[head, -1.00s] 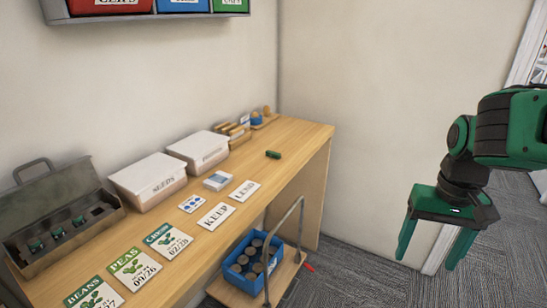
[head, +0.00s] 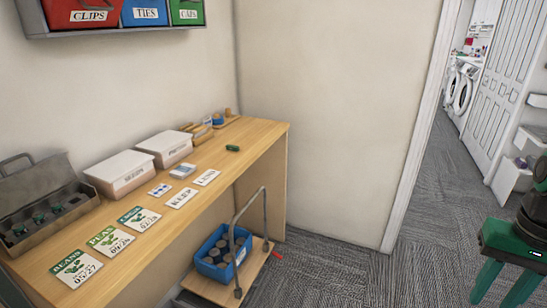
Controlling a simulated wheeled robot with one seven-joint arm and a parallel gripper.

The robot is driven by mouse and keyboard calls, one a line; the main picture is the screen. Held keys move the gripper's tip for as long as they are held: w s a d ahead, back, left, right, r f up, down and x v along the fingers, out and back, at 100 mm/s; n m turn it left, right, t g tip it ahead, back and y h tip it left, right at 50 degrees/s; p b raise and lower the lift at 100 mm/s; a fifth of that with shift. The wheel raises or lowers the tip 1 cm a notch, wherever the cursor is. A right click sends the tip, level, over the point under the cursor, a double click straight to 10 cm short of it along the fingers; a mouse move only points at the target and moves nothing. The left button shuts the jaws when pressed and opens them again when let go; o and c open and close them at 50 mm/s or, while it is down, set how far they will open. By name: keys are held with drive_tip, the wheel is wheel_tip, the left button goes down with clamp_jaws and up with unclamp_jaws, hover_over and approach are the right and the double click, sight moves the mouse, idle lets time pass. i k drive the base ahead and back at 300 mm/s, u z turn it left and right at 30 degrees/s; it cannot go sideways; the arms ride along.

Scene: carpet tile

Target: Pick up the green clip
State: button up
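A small dark green clip (head: 233,148) lies on the wooden table (head: 262,133) near its far end, close to the right edge. Several small green items (head: 39,218) sit in an open grey box (head: 30,195) at the table's left end; I cannot tell whether they are clips. My gripper (head: 504,290) is at the lower right of the head view, partly cut off by the frame. Its two green fingers point down, spread apart with nothing between them. It is well to the right of the table, away from the clip.
White lidded boxes (head: 120,172), seed packets (head: 74,268) and word cards (head: 182,198) stand or lie on the table. A trolley (head: 215,290) with a blue crate (head: 208,270) stands against its front. Carpet (head: 340,275) is clear to the right, before a doorway.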

sight(228, 146)
drive_tip(key=z, duration=0.1)
drive_tip(key=k, duration=0.4)
drive_tip(key=z, duration=0.7)
drive_tip(key=i, duration=2.15)
drive_tip(key=u, duration=1.1)
drive_tip(key=i, duration=0.45)
drive_tip(key=u, duration=0.2)
